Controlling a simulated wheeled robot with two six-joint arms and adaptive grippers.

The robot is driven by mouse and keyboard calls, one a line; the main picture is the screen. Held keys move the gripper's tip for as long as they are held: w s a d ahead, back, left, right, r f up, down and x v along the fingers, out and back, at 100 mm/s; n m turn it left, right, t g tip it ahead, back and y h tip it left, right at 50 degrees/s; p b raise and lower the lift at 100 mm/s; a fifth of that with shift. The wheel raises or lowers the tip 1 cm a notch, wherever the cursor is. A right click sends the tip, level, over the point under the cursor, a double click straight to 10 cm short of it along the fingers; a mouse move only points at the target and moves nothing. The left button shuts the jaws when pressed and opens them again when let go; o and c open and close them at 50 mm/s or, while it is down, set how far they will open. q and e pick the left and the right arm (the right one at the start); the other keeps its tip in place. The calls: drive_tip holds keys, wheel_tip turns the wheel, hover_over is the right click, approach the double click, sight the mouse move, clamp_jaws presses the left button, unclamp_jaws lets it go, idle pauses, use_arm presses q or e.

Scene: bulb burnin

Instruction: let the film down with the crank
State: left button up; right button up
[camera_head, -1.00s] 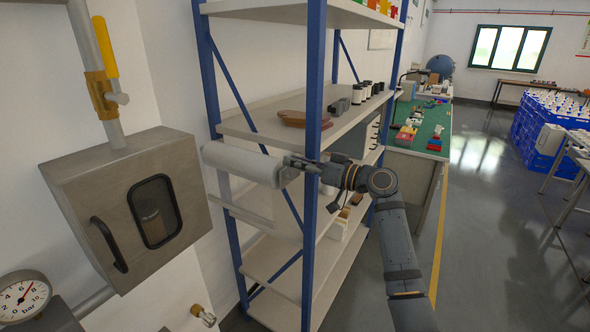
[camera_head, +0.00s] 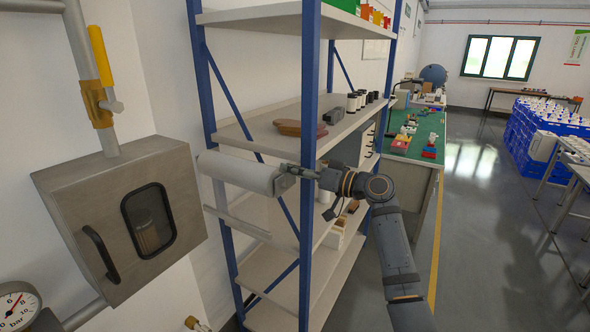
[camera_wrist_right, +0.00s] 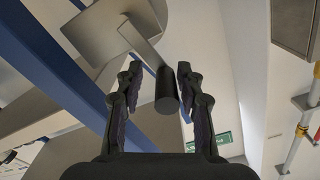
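A white film roll (camera_head: 238,172) hangs level across the front of the shelf rack, with a grey end bracket on its right. A pale bar (camera_head: 238,222) lies below it. In the right wrist view, the crank's flat grey arm (camera_wrist_right: 143,47) ends in a dark cylindrical handle (camera_wrist_right: 166,92). My right gripper (camera_head: 298,171) is at the roll's right end. In the wrist view its fingers (camera_wrist_right: 160,80) stand apart, one on each side of the handle, with a gap visible at the left finger. My left gripper is not in view.
The rack's blue post (camera_head: 309,150) stands close to my right gripper. A grey cabinet (camera_head: 120,220) with a window and handle is on the left wall, beside a pipe with a yellow lever (camera_head: 100,55).

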drive_tip(key=shift+r, duration=0.2)
drive_tip(key=shift+d, duration=0.2)
drive_tip(key=v, duration=1.1)
drive_tip(key=shift+s+d, duration=0.2)
drive_tip(key=shift+s, duration=0.1)
